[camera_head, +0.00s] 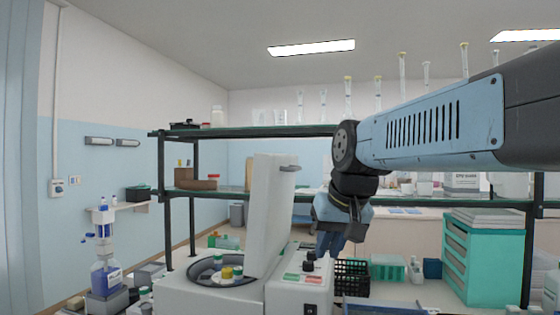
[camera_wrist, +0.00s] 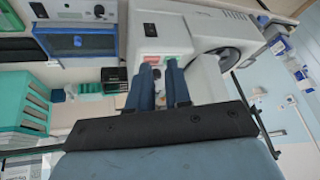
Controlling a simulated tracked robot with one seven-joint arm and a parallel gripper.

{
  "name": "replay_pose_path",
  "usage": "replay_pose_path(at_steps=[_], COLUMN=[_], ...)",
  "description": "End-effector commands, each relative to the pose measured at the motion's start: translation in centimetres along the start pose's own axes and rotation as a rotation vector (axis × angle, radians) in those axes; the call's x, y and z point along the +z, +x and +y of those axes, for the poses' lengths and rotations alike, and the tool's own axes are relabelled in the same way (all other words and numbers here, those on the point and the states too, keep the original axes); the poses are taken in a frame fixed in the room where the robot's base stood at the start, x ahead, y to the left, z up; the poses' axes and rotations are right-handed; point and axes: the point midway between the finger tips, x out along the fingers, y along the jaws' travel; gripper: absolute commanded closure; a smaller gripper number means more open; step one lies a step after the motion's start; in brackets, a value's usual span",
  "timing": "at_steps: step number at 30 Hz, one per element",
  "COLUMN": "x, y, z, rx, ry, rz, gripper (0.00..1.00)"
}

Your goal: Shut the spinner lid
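The white spinner (camera_head: 215,298) stands at the front centre of the head view. Its lid (camera_head: 270,215) is raised nearly upright, with a grey catch (camera_head: 290,168) near the top. The round bowl (camera_head: 207,281) is uncovered, with several coloured-cap tubes (camera_head: 227,272) in it. The bowl also shows in the wrist view (camera_wrist: 238,57). My gripper (camera_head: 328,252) points down, right of the lid and above the control panel (camera_head: 298,287). In the wrist view the blue fingers (camera_wrist: 158,66) have a narrow gap with nothing held. They appear clear of the lid.
A dark two-level shelf frame (camera_head: 250,131) with glassware stands behind. A black basket (camera_head: 351,277) and a teal drawer unit (camera_head: 482,258) are at right. A blue-liquid bottle (camera_head: 106,276) stands at left. Open air lies left of the lid above the bowl.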

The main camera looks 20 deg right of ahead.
Motion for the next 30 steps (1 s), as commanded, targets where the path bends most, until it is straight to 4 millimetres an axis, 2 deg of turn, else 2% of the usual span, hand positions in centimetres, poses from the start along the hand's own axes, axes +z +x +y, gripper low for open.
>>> replay_pose_path(at_steps=[1, 5, 12, 18, 21, 24, 30], x=[-2.7, -8.9, -19.6, -27.2, -29.8, -31.5, -32.7], y=[-1.0, -3.6, -7.6, -10.3, -11.2, -11.8, -12.0], z=[0.0, -0.1, 0.8, 2.5, 3.2, 3.8, 4.1], rx=[-0.01, -0.042, -0.109, -0.166, -0.189, -0.205, -0.217], ry=[0.031, 0.101, 0.208, 0.273, 0.293, 0.305, 0.313], rz=[0.005, 0.013, 0.034, 0.053, 0.061, 0.066, 0.071], gripper=[0.87, 0.99, 1.0, 1.0, 1.0, 1.0, 1.0])
